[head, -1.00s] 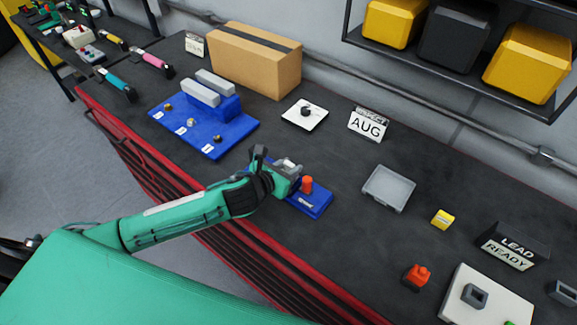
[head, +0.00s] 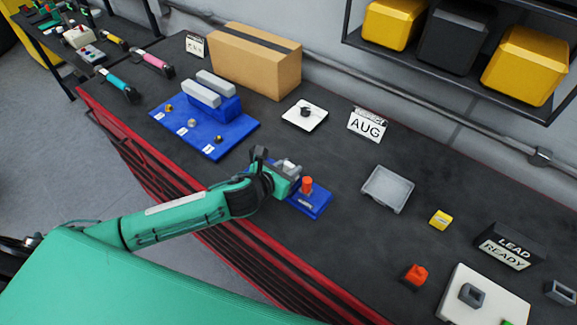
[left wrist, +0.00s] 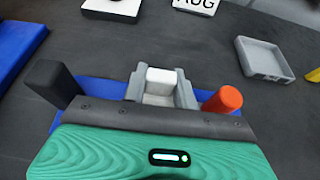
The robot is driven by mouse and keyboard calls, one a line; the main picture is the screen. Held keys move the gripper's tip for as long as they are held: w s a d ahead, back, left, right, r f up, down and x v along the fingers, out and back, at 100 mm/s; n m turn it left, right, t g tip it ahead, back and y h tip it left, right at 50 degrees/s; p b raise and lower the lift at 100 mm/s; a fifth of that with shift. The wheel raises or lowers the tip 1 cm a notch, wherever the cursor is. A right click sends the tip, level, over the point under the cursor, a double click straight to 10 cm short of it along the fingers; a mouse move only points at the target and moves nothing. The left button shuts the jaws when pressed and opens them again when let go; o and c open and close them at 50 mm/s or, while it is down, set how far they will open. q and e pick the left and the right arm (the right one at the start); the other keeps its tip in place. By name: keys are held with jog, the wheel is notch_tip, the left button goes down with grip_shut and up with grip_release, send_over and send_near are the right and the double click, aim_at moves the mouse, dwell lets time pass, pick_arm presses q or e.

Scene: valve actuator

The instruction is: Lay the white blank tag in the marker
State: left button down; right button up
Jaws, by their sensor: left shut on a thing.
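My left gripper (head: 288,178) is over the near-left end of the small blue marker base (head: 318,203), which has an upright orange-red knob (head: 306,185) and a pale label. In the left wrist view, a white block (left wrist: 160,80), which looks like the blank tag, sits between grey pieces right in front of my gripper. The gripper is shut on it. The orange-red knob (left wrist: 224,99) stands just to its right, and blue base shows on both sides. The tag's underside and its contact with the marker are hidden. My right gripper is out of view.
An empty grey tray (head: 388,189) and a yellow block (head: 441,219) lie to the right. A blue rack (head: 228,138) with grey bars stands to the left. A white plate (head: 304,114) and an AUG sign (head: 366,125) are behind. Dark table surface is free around the marker.

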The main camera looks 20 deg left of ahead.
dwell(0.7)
pick_arm(q)
jog(key=shift+p, duration=0.35)
jog(key=shift+f+b, duration=0.75)
jog(key=shift+f, duration=0.45)
jog(key=c, duration=1)
grip_release()
jog(key=shift+s+f, duration=0.1)
jog(key=shift+s, duration=0.05)
